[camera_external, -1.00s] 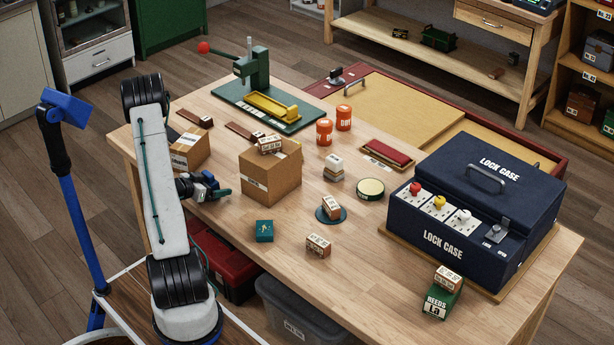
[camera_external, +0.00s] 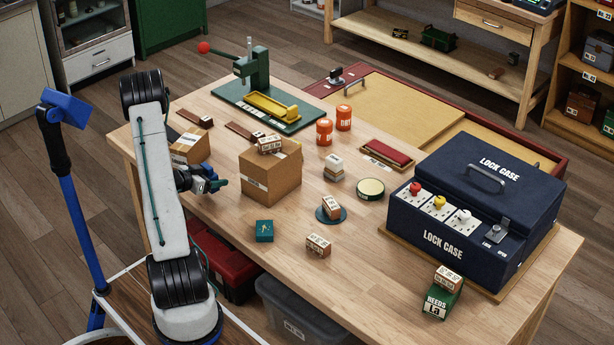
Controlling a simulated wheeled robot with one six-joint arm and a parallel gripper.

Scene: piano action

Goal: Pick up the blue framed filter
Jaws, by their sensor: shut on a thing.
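My gripper (camera_external: 212,184) is at the left side of the table, just left of the large cardboard box and a little above the tabletop. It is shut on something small. Dark blue and teal parts show at its tip, but they are too small to tell finger from held thing. I cannot make out the frame or face of a blue framed filter there, and I see none lying elsewhere on the table.
The cardboard box (camera_external: 271,180) stands right of my gripper, and a smaller carton (camera_external: 190,148) is behind it. A navy lock case (camera_external: 445,235) fills the right side. The table (camera_external: 375,270) is clear at the front middle.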

